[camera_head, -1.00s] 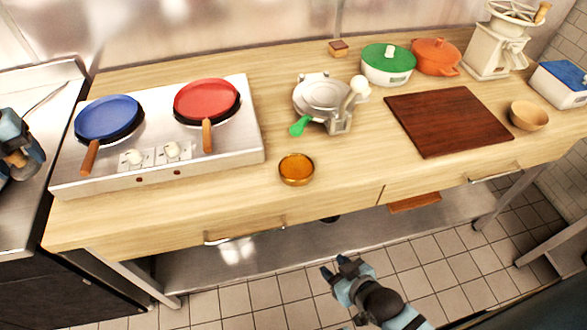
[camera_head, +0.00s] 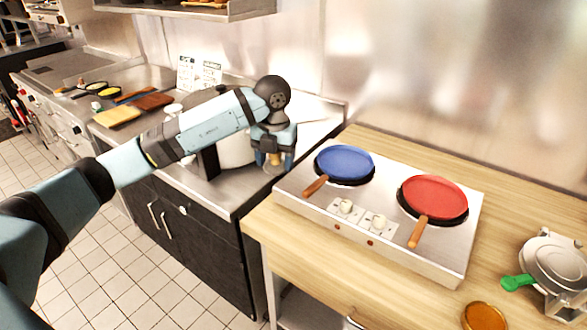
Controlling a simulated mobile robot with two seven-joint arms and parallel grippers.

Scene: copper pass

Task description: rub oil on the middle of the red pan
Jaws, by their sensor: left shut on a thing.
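The red pan (camera_head: 435,195) sits on the right burner of the two-burner hob, its wooden handle pointing toward the front. A small round dish of amber oil (camera_head: 484,316) stands on the wooden counter at the bottom edge, partly cut off. My left gripper (camera_head: 274,161) points down over the steel counter, left of the blue pan. It is shut on a small tan wooden thing (camera_head: 275,168), mostly hidden by the fingers; I cannot tell its full shape. My left gripper is well apart from the red pan and the oil. My right gripper is out of view.
The blue pan (camera_head: 344,164) sits on the left burner of the steel hob (camera_head: 318,208), between my left gripper and the red pan. A grey waffle-iron-like device (camera_head: 556,262) with a green handle stands at the right. A white pot (camera_head: 235,148) is behind my left arm.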

